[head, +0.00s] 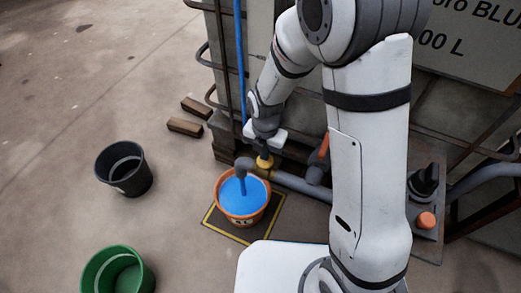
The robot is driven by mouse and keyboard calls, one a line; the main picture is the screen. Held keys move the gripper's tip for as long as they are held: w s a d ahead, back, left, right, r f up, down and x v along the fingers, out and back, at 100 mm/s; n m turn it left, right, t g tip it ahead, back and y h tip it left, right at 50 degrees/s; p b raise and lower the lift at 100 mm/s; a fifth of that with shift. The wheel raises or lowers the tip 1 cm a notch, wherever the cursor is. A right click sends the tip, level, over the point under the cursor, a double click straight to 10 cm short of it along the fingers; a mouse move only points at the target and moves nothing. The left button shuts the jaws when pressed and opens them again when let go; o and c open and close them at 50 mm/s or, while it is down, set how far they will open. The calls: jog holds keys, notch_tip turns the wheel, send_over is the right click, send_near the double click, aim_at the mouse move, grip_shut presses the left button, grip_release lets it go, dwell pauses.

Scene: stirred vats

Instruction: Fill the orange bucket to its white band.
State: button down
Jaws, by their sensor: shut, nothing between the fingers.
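The orange bucket (223,207) stands on the floor inside a yellow-edged square (268,217). Blue liquid (236,203) covers its inside to a fairly high level. I cannot make out the white band. A grey spout (243,164) bends down over the bucket, and a blue stream seems to run from its mouth into the liquid. A yellow valve part (263,162) sits on the pipe behind the spout. My gripper (264,150) points down just above this yellow part, shut and empty. Its fingertips are small and partly hidden, so I cannot tell whether they touch it.
A black bucket (124,168) and a green bucket (118,270) stand on the floor at left. Wooden blocks (185,126) lie by the caged tank (262,60). An orange button (426,221) and a black knob (425,180) are at right.

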dwell(0.3)
notch_tip(320, 180, up, 8)
jog(key=p, duration=0.3)
jog(key=shift+f, duration=0.1)
dwell(0.6)
